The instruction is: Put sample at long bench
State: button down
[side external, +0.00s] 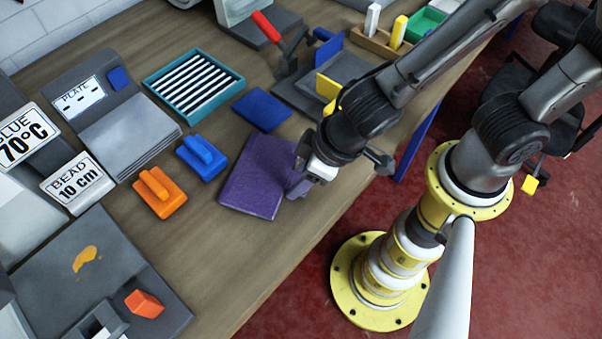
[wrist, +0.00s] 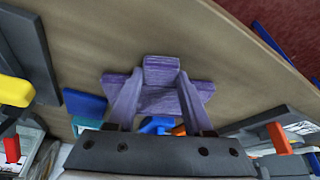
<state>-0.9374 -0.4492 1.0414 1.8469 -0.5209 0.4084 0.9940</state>
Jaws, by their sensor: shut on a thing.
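The purple sample (side external: 256,178), a flat square piece, is over the wooden long bench (side external: 232,262) near the bench's front edge. My gripper (side external: 299,186) is at the sample's right edge and is shut on it. In the wrist view purple material of the sample (wrist: 158,101) shows between the two fingers of my gripper (wrist: 160,78). The fingers hide part of the sample there. I cannot tell whether the sample touches the bench top or is held just above it.
A blue handled block (side external: 203,158) and an orange one (side external: 160,193) stand left of the sample. A blue flat piece (side external: 262,109) and a teal tray (side external: 193,85) lie behind. A grey press with a yellow piece (side external: 327,87) is at the back right. Bare wood lies in front.

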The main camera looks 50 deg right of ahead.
jog(key=shift+f, duration=0.15)
jog(key=shift+c, duration=1.5)
grip_release()
jog(key=v, duration=1.2)
jog(key=s+d+r+m+h, duration=0.1)
jog(key=d+r+m, duration=0.1)
jog(key=d, duration=0.9)
jog(key=s+d+r+m+t, duration=0.1)
jog(key=d+r, duration=0.3)
jog(key=d, duration=0.7)
jog(key=shift+s+r+m+h, duration=0.15)
jog(key=shift+r+m+h, duration=0.2)
jog(key=shift+m, duration=0.45)
